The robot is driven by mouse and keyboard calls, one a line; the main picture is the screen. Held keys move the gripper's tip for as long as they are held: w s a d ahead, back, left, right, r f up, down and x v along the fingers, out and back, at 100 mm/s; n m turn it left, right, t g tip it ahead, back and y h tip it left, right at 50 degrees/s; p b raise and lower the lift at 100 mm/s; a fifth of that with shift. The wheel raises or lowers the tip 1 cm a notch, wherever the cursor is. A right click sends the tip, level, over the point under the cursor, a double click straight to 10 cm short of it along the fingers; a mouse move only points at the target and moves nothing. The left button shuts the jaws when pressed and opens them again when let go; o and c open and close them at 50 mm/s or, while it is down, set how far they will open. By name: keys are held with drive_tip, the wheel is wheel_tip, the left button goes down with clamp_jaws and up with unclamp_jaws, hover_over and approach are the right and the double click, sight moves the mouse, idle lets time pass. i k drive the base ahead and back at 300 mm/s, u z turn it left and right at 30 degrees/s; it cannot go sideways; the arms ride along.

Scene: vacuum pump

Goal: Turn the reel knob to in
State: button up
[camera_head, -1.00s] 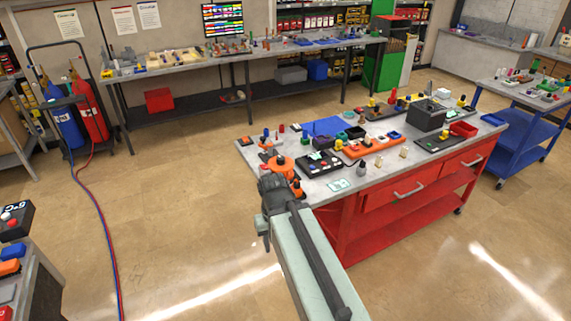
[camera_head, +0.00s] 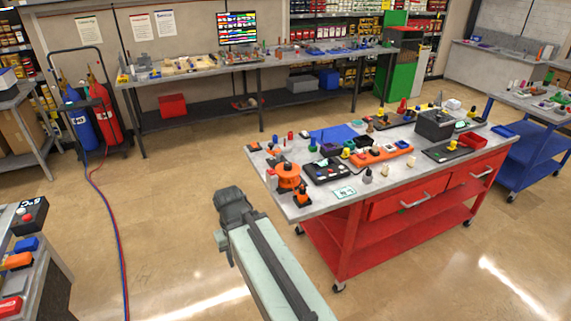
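A round orange reel-like object (camera_head: 288,177) with a dark top stands near the left end of the red workbench (camera_head: 350,192). It may be the reel; its knob and setting are too small to tell. A smaller orange piece with a dark top (camera_head: 302,196) stands just in front of it, near the bench's front left corner. My arm reaches up from the bottom and ends in a dark joint over the floor, left of the bench and apart from it in the picture. No gripper fingers show.
The bench top holds several small parts, an orange tray (camera_head: 383,154) and a dark box (camera_head: 434,124). A blue cart (camera_head: 527,155) stands at right. Gas cylinders (camera_head: 104,116) with hoses stand at left. The floor left of the bench is clear.

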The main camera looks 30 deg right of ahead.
sight(287, 165)
drive_tip(key=u, duration=0.05)
drive_tip(key=i, duration=1.65)
drive_tip(key=z, duration=0.05)
